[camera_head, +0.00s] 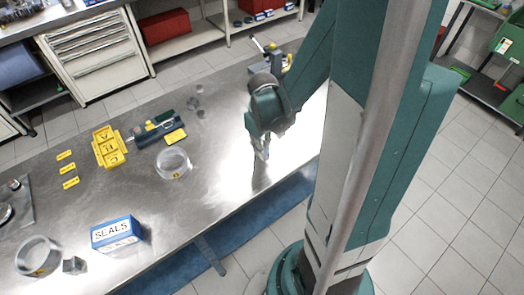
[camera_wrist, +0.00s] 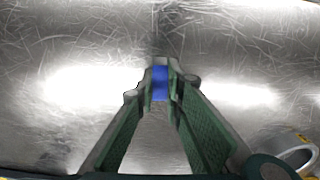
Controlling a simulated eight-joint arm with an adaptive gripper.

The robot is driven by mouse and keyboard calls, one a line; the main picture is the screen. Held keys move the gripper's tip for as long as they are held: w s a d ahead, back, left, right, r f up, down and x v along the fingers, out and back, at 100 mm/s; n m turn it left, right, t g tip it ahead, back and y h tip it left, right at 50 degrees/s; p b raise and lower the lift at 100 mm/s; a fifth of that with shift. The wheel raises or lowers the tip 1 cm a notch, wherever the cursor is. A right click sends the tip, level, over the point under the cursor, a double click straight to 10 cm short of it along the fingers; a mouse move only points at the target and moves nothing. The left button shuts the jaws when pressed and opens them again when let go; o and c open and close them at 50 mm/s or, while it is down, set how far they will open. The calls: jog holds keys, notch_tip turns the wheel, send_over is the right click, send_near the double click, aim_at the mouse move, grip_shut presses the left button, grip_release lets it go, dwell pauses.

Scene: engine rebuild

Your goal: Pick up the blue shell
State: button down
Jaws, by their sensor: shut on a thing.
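My gripper (camera_wrist: 160,88) is shut on the blue shell (camera_wrist: 160,80) in the wrist view. Only a small blue face of the shell shows between the fingertips; the fingers hide its sides. In the head view my gripper (camera_head: 263,153) points down over the right part of the metal table (camera_head: 225,175). The shell can hardly be made out there. I cannot tell whether it touches the table.
A ring with a yellow label (camera_head: 173,163) stands left of my gripper. A blue SEALS box (camera_head: 117,235) is at the front left. The table around my gripper is clear.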

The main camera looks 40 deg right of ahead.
jog(key=shift+r, duration=0.15)
jog(key=shift+r+p, duration=0.75)
jog(key=shift+r, duration=4.1)
